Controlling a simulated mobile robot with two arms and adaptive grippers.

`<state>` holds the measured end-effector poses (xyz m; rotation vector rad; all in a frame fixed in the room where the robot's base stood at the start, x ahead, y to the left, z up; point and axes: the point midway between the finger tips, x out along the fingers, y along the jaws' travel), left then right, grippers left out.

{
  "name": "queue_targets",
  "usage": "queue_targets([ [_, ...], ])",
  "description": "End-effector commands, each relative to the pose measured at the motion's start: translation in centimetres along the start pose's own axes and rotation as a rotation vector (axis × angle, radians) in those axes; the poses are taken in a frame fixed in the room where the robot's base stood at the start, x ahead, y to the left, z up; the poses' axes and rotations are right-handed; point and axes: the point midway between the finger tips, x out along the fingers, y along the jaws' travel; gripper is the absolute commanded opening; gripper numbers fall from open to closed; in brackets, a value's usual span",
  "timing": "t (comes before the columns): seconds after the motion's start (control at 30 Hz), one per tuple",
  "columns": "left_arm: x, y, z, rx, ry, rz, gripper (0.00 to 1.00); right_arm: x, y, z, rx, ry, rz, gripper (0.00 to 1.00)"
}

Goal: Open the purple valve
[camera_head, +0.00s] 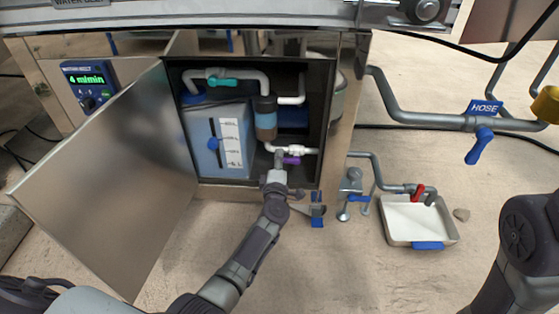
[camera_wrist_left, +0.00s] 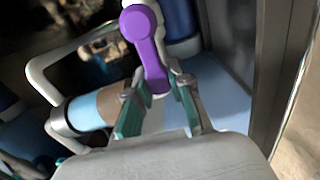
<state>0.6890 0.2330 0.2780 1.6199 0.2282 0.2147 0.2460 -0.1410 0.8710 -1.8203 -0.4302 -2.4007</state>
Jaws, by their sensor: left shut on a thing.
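The purple valve (camera_head: 291,160) is a small handle on a white pipe fitting, low inside the open cabinet. In the left wrist view its purple handle (camera_wrist_left: 146,40) runs down from a round end to between the fingers. My left gripper (camera_head: 279,158) reaches into the cabinet at the valve. In the left wrist view the left gripper's green-padded fingers (camera_wrist_left: 158,92) are on either side of the handle's lower end, shut on it. The exact contact is partly hidden. My right gripper is out of view.
The cabinet door (camera_head: 105,190) stands open at the left. A blue tank (camera_head: 222,140), a filter (camera_head: 265,118) and a teal valve (camera_head: 222,82) crowd the cabinet interior. A white tray (camera_head: 393,236) and a blue hose valve (camera_head: 479,147) are outside to the right.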

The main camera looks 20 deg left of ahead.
Motion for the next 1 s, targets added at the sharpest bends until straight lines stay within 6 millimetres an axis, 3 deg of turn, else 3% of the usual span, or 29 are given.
queue_targets([
  [0.7, -0.11, -0.64, 0.03, -0.078, 0.000, -0.004, 0.00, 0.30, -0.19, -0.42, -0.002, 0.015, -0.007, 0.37],
  [0.73, -0.11, -0.64, 0.03, -0.078, 0.000, -0.004, 0.23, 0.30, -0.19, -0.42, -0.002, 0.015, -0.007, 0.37],
  [0.8, -0.10, -0.63, 0.03, -0.078, 0.000, -0.004, 0.35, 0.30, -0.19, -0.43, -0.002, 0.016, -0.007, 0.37],
  [0.87, -0.08, -0.59, 0.03, -0.077, 0.000, -0.003, 0.45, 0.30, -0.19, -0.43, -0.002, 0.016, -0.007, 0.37],
  [1.0, -0.05, -0.51, 0.03, -0.077, 0.000, -0.002, 0.47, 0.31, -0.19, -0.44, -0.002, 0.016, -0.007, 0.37],
])
